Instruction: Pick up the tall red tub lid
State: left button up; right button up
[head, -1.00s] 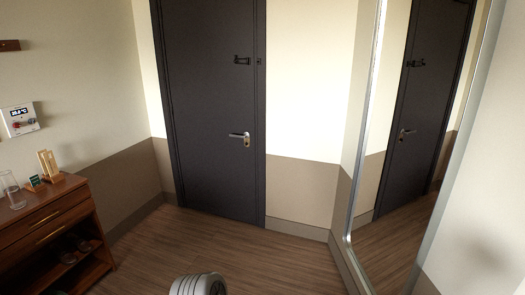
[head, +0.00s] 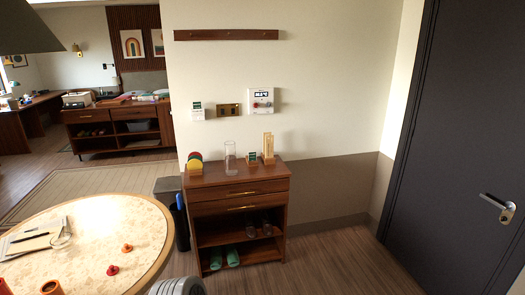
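A small red lid-like piece with a knob (head: 112,270) lies on the round table (head: 95,215) at the lower left of the head view. A small orange-red piece (head: 127,247) lies a little behind it, apart from it. An open orange-brown tub (head: 52,288) stands at the bottom edge, partly cut off. A red tub-like thing (head: 4,288) is mostly cut off at the lower left corner. I cannot tell for sure which piece is the tall red tub's lid.
A clipboard (head: 28,244) and a small glass bowl (head: 61,240) are on the table. A dark bin (head: 179,222) stands between table and wooden cabinet (head: 238,193). A glass vase (head: 230,157) stands on the cabinet. Floor before the dark door (head: 455,140) is clear.

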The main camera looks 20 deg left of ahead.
aim_at(113, 271)
jog(key=u, duration=1.1)
jog(key=i, duration=1.5)
jog(key=u, duration=0.65)
